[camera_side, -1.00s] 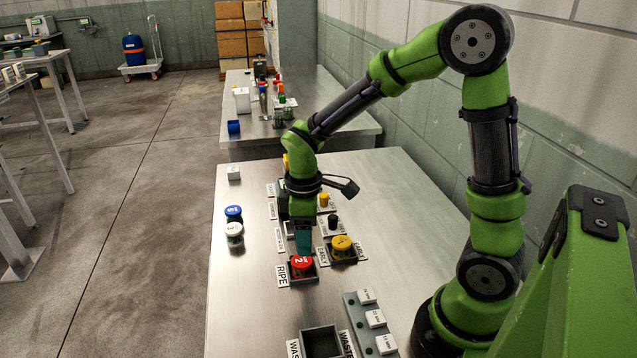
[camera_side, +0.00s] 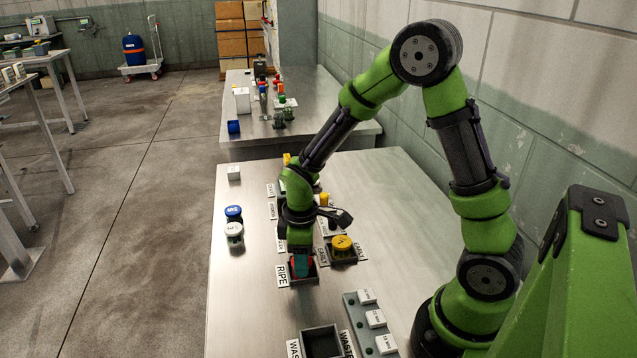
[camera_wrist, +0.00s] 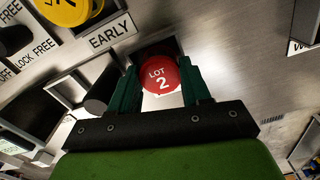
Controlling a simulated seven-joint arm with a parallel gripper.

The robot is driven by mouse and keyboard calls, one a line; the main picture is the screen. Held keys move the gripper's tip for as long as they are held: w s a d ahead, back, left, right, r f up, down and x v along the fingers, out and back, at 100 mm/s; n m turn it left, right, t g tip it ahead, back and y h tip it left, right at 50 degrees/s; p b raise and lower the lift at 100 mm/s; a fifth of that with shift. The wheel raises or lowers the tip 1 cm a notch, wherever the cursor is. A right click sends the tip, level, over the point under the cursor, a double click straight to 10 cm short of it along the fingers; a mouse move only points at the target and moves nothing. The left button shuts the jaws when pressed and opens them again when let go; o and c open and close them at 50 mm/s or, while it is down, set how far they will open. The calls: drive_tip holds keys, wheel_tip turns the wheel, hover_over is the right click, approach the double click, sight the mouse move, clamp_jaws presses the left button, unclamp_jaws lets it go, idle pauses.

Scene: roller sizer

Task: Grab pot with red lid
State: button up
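The pot with the red lid (camera_wrist: 160,77), marked LOT 2, stands in the dark square holder labelled RIPE (camera_side: 281,276). My gripper (camera_side: 301,266) points down at this holder, its teal fingers low over the pot and covering most of the lid in the side view. In the wrist view one finger of my gripper (camera_wrist: 160,85) is on each side of the red lid. The fingers are spread apart, with the lid between them or just beyond their tips. Contact with the lid cannot be made out.
A yellow-lidded pot (camera_side: 342,243) stands in the EARLY holder close behind and to the right. Blue-lidded (camera_side: 233,212) and white-lidded (camera_side: 235,231) pots stand at the left. An empty WASTE holder (camera_side: 321,342) and a button strip (camera_side: 371,322) are nearer the front.

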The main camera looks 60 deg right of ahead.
drive_tip(key=c, duration=0.5)
drive_tip(key=shift+o, duration=0.2)
drive_tip(key=shift+r, duration=0.1)
